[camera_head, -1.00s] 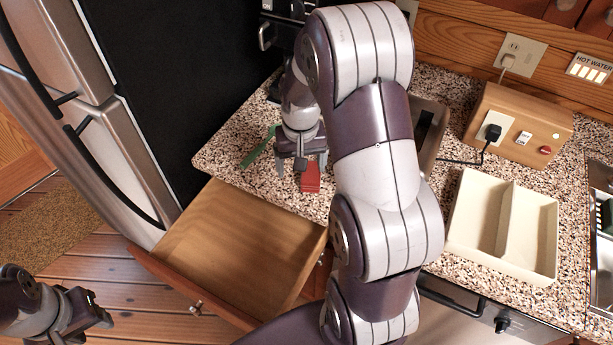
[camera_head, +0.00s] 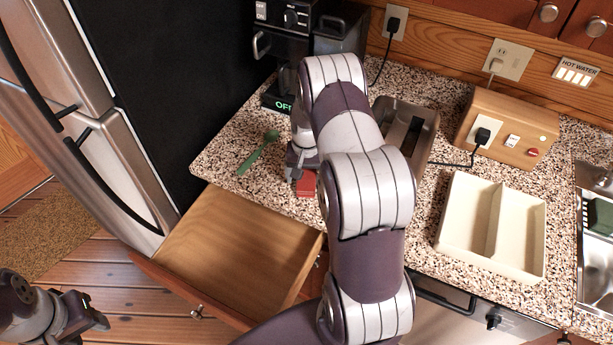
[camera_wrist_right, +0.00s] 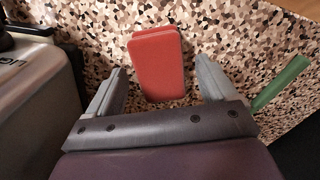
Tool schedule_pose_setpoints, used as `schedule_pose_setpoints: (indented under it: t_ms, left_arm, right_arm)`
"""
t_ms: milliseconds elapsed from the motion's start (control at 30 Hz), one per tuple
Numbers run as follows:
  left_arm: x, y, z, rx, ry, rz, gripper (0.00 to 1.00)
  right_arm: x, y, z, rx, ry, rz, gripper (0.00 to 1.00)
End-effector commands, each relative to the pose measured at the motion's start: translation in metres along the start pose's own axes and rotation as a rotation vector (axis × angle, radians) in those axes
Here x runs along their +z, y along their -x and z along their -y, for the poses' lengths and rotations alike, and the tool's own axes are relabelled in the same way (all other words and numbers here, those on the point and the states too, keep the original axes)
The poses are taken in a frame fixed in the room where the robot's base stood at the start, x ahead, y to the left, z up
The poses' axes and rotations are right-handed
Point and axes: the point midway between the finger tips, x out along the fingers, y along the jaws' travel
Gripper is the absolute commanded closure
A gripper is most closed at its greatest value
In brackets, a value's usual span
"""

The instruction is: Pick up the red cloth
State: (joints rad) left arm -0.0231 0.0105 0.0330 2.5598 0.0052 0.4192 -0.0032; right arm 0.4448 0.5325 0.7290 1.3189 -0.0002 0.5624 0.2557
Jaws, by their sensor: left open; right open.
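The red cloth (camera_head: 307,184) is a folded, flat block lying on the speckled counter near its front edge. In the right wrist view the red cloth (camera_wrist_right: 158,62) lies between and beyond the two spread fingers. My right gripper (camera_wrist_right: 162,82) is open and empty there, with clear counter between each finger and the cloth. In the head view my right gripper (camera_head: 296,182) is beside the cloth, and my arm hides part of both. My left gripper (camera_head: 97,318) is open and empty, low at the left over the wooden floor, far from the cloth.
A green spoon (camera_head: 258,154) lies left of the cloth. An open, empty drawer (camera_head: 240,245) juts out below the counter. A coffee machine (camera_head: 290,60) stands behind. A divided cream tray (camera_head: 492,228), a wooden socket box (camera_head: 505,130) and a sink (camera_head: 597,250) are at the right.

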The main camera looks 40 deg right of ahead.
Motion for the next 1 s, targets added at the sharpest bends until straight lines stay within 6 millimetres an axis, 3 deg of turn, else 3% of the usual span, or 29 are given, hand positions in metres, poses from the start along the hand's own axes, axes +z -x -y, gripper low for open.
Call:
schedule_pose_setpoints:
  t_ms: [100,300,467,567,767,867,1000]
  left_arm:
    - [0.000,0.003,0.000,0.000,0.000,0.001,0.57]
    - [0.000,0.002,0.000,0.000,0.000,0.001,0.57]
    - [0.000,0.002,0.000,0.000,0.000,0.001,0.57]
    - [0.000,0.002,0.000,0.000,0.000,0.001,0.57]
    - [0.000,0.001,0.000,0.000,0.000,0.001,0.57]
    - [0.001,-0.005,0.000,0.000,0.000,0.001,0.57]
    - [0.002,-0.015,0.000,0.000,0.000,0.001,0.57]
  right_arm:
    - [0.000,-0.011,0.000,0.000,0.000,0.000,0.15]
    - [0.000,-0.013,0.000,0.000,0.000,-0.002,0.15]
    - [0.000,-0.012,0.000,0.000,0.001,-0.002,0.67]
    - [0.000,-0.012,0.000,0.000,0.001,-0.002,0.75]
    - [-0.001,-0.010,0.000,0.000,0.001,-0.002,0.75]
    - [-0.002,0.004,0.000,-0.002,0.001,-0.007,0.75]
    - [-0.001,0.039,0.000,-0.002,0.001,-0.007,0.75]
